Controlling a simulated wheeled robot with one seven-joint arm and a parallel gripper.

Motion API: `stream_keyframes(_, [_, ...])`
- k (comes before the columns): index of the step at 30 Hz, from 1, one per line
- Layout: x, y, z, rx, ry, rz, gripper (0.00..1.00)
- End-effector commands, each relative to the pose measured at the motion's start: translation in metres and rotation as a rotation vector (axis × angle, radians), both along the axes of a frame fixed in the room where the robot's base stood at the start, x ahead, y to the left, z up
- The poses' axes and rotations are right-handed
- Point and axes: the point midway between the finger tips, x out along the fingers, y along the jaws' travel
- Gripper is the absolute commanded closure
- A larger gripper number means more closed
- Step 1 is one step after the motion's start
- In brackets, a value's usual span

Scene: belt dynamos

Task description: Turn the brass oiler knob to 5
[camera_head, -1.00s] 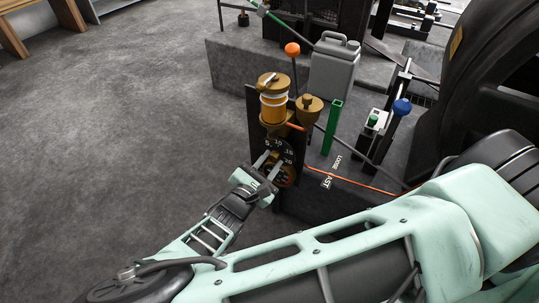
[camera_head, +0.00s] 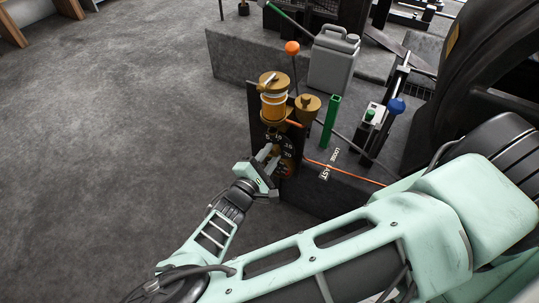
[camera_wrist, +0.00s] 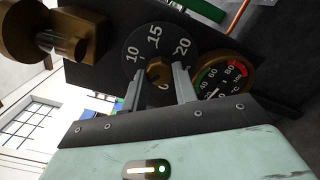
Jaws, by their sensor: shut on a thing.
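The brass oiler knob (camera_wrist: 158,68) sits at the middle of a black dial (camera_wrist: 133,45) in the wrist view. White numbers 10, 15 and 20 show on the dial; part of another figure shows below the knob. I see no clear pointer mark on the knob. My gripper (camera_wrist: 160,75) is shut on the knob, one finger on each side. In the head view my gripper (camera_head: 270,157) reaches the dial from the lower left and hides the knob and part of the scale. The brass oiler with its amber glass (camera_head: 273,105) stands above the dial.
A round gauge (camera_wrist: 222,76) with green and red bands sits close beside the fingers. A brass cup (camera_head: 307,108), a green post (camera_head: 330,122) and an orange-ball lever (camera_head: 292,48) stand nearby. A grey can (camera_head: 332,60) stands behind. The floor at left is clear.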

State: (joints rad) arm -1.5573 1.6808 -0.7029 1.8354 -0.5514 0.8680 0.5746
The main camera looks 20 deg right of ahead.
Motion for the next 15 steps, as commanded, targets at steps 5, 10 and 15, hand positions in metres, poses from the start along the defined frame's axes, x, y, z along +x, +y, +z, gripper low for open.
stream_keyframes(5, [-0.0018, 0.0006, -0.0013, 0.002, 0.000, 0.000, 0.94])
stream_keyframes(10, [-0.0020, 0.0007, -0.0014, 0.002, 0.001, 0.000, 0.69])
stream_keyframes(15, [-0.0013, 0.0004, -0.0010, 0.001, 0.002, 0.000, 0.50])
